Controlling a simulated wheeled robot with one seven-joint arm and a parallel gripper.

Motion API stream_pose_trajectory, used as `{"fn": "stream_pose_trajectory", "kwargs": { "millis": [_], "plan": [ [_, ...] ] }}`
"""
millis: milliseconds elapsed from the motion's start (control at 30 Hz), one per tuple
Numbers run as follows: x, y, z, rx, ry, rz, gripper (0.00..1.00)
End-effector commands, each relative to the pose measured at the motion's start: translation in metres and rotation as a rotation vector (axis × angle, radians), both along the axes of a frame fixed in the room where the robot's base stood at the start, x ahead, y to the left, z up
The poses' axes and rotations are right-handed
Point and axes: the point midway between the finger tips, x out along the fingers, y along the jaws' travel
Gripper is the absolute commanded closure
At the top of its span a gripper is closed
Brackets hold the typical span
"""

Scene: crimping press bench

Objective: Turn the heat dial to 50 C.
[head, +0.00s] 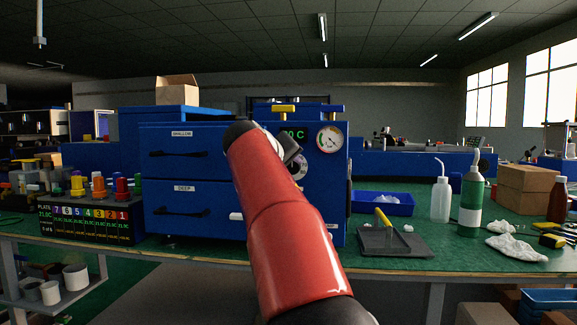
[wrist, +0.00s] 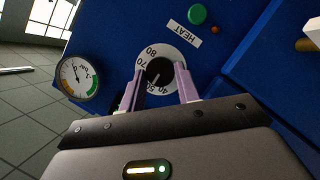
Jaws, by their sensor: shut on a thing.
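The heat dial (wrist: 160,74) is a black knob on a white numbered ring on a blue press front, under a HEAT label (wrist: 181,33). In the wrist view it appears upside down. My gripper (wrist: 161,72) has its two purple fingers on either side of the knob and is shut on it. The knob's pale pointer line seems to point down toward the 50 side, but the small numbers are partly blurred. In the head view my red arm hides part of the dial (head: 300,168). A green display (head: 297,134) above it reads something ending in "0 C"; its first digit is unclear.
A round pressure gauge (wrist: 77,79) sits beside the dial. A green button (wrist: 197,14) is near the HEAT label. Drawers marked SHALLOW (head: 182,152) and DEEP (head: 185,205) are left of my arm. Bottles and a tray (head: 385,203) stand to the right.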

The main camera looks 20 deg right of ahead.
Motion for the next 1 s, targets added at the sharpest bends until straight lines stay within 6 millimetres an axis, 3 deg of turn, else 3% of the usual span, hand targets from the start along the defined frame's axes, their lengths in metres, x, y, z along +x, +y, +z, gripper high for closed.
{"fn": "stream_pose_trajectory", "kwargs": {
  "millis": [267,300,433,767,1000],
  "plan": [
    [0.000,0.000,-0.003,0.002,0.006,-0.002,0.91],
    [0.000,0.000,-0.003,0.002,0.006,-0.002,0.64],
    [0.000,0.000,-0.002,0.002,0.005,-0.002,0.47],
    [-0.002,0.003,0.000,0.000,0.002,0.000,0.46],
    [-0.024,0.030,0.011,0.001,0.000,0.004,0.46]
  ]
}}
